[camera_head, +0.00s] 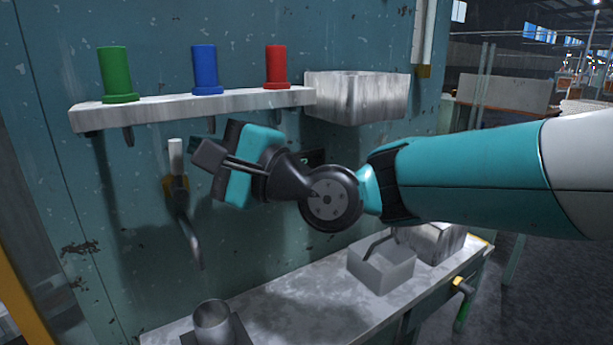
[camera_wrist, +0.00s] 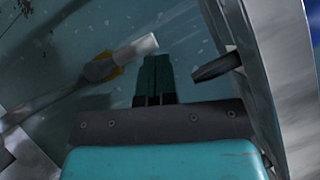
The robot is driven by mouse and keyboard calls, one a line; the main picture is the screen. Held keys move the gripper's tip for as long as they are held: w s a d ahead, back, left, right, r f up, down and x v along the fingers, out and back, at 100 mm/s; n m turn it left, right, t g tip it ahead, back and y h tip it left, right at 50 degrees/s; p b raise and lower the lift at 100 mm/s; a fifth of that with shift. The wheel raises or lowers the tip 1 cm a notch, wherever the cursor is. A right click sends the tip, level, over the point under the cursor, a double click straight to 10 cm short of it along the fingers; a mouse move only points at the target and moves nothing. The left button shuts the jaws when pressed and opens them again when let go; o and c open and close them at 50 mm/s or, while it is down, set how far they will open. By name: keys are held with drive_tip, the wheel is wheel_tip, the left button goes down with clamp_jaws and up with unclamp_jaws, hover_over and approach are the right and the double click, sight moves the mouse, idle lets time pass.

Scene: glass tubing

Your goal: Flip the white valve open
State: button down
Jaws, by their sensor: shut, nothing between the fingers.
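The white valve handle (camera_head: 175,155) stands upright on the wall at the left, on a brass-yellow body (camera_head: 175,188) with a dark curved spout hanging below. In the wrist view the white handle (camera_wrist: 138,46) lies at upper left of the fingers, with the yellow body (camera_wrist: 101,67) behind it. My gripper (camera_head: 199,154) is just right of the handle in the head view. Its dark fingers (camera_wrist: 156,62) are shut together and empty. A small gap shows between fingertips and handle in the picture; whether they touch in depth I cannot tell.
A wall shelf (camera_head: 160,110) above carries green, blue and red plugs. A dark peg (camera_wrist: 216,66) under it is close right of my fingers. A grey bin (camera_head: 357,97) is at the right. Below, a bench (camera_head: 300,300) holds a cup (camera_head: 213,322) and a grey box (camera_head: 382,268).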

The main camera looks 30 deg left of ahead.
drive_tip(key=b+v, duration=0.5)
drive_tip(key=v, duration=1.2)
drive_tip(key=s+d+f+n+t+h+p, duration=0.1)
drive_tip(key=d+h, duration=0.4)
drive_tip(key=d, duration=0.6)
drive_tip(key=s+d+f+n+t+h+p, duration=0.1)
drive_tip(key=s+d+f+n+h+p, duration=0.2)
drive_tip(key=d, duration=0.7)
drive_tip(key=s+d+f+n+h+p, duration=0.3)
drive_tip(key=d+h, duration=0.4)
drive_tip(key=d, duration=0.4)
drive_tip(key=shift+d+n+t+h+p, duration=0.3)
drive_tip(key=shift+n+t+h+p, duration=0.1)
drive_tip(key=shift+n+p, duration=0.5)
drive_tip(key=shift+a, duration=0.1)
